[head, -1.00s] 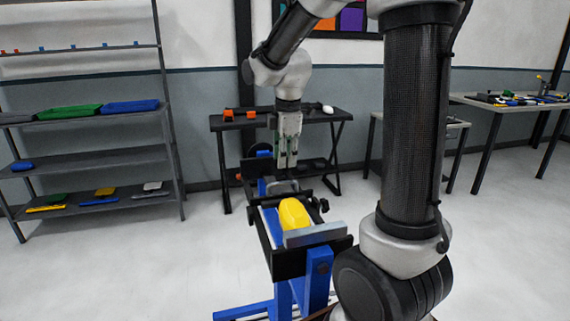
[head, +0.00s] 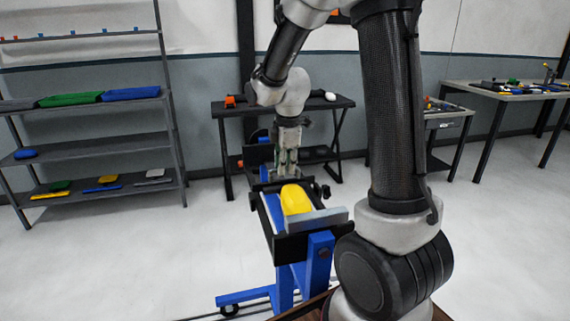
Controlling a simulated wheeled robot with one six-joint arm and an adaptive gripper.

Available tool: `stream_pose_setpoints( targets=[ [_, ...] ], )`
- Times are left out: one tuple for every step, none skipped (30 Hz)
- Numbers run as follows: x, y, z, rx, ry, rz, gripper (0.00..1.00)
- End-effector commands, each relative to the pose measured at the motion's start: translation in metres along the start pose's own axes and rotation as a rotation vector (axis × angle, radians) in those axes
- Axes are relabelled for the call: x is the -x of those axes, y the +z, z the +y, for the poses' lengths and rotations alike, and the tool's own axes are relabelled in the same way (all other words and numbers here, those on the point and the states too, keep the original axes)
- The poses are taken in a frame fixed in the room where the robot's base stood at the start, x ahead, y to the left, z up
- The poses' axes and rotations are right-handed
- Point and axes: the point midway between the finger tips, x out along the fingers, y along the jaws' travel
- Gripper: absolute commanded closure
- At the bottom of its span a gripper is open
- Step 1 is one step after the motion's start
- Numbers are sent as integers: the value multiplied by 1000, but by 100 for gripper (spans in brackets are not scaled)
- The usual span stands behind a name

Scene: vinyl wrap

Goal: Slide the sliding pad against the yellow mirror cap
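The yellow mirror cap (head: 296,200) lies on the blue and black stand (head: 321,262), in its upper frame. A light grey bar (head: 317,220) crosses the stand right at the cap's near end; I cannot tell whether they touch. The other grey part at the far end of the frame is largely hidden by my gripper. I cannot tell which grey piece is the sliding pad. My gripper (head: 286,172) points down at the far end of the frame, behind the cap and apart from it. Its fingers are too small to tell whether they hold anything.
A dark table (head: 225,108) stands behind the stand. A shelf unit (head: 90,148) with coloured pieces is at the left. A worktable (head: 505,92) with tools is at the right. The pale floor (head: 120,260) left of the stand is clear.

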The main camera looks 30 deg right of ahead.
Motion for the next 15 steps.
stream_pose_setpoints(
  targets=[
    [0, 0, 0, 0, 0, 0, 92],
    [0, 0, 0, 0, 0, 0, 97],
    [0, 0, 0, 0, 0, 0, 100],
    [0, 0, 0, 0, 0, 0, 100],
    [0, 0, 0, 0, 0, 0, 100],
    [0, 0, 0, 0, 0, 0, 100],
    [0, 0, 0, 0, 0, 0, 100],
    [0, 0, -1, 0, 0, 0, 100],
    [1, 0, -3, 0, 0, 0, 100],
    [2, 0, -5, 0, 0, 0, 100],
    [2, 0, -8, 0, 1, 1, 100],
    [4, 0, -14, 0, 1, 1, 100],
    [4, 0, -17, 0, 1, 1, 100],
    [5, 0, -20, 0, 1, 1, 100],
    [5, 0, -23, 0, 0, 0, 100]
  ],
)
